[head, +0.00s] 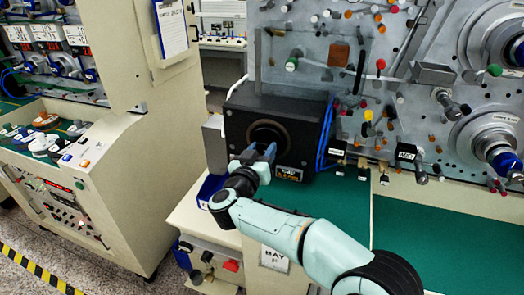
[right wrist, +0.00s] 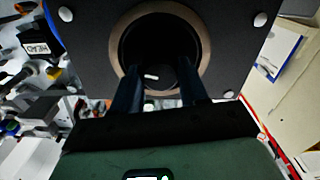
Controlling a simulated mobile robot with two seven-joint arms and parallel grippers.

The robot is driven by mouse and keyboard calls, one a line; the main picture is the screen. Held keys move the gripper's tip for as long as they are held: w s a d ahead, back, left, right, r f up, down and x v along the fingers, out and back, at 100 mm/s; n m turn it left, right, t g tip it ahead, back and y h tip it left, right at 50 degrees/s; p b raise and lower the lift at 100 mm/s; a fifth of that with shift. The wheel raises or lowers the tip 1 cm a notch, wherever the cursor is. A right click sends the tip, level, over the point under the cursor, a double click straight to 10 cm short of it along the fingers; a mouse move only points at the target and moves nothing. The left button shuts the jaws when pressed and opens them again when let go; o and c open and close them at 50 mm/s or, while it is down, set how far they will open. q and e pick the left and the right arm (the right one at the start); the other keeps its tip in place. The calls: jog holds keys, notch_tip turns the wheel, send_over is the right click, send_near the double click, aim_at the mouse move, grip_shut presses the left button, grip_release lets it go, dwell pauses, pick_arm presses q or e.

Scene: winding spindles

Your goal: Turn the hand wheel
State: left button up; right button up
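A black box (head: 300,112) on the green bench top has a round opening with a brown ring (head: 285,126) in its front. I take the hand wheel to be in this opening, but I cannot make out its shape. In the right wrist view the brown ring (right wrist: 205,50) surrounds a dark recess, with a dark round part bearing a small white mark (right wrist: 151,76) inside. My right gripper (head: 262,152) is in front of the opening. Its two fingers (right wrist: 160,82) are apart and point into the recess, either side of the dark part; contact is not clear. My left gripper is out of view.
Blue cables (head: 325,140) hang at the box's right side. A grey panel (head: 300,50) with knobs, pegs and spindles (head: 497,145) stands behind and to the right. The green bench top (head: 425,240) is clear at the right. A cream cabinet (head: 150,130) stands left across an aisle.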

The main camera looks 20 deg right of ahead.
jog(key=shift+m, duration=0.3)
jog(key=m+b, duration=0.1)
jog(key=m, duration=0.4)
jog(key=m+b, duration=0.3)
jog(key=m, duration=0.2)
jog(key=shift+f+m, duration=0.1)
jog(key=shift+m, duration=0.2)
jog(key=m+b, duration=0.3)
jog(key=m, duration=0.3)
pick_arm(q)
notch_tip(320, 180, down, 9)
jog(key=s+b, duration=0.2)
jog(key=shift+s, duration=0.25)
pick_arm(e)
jog(key=shift+m, duration=1.8)
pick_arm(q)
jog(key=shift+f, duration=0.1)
pick_arm(e)
jog(key=o, duration=1.1)
jog(key=shift+c, duration=0.2)
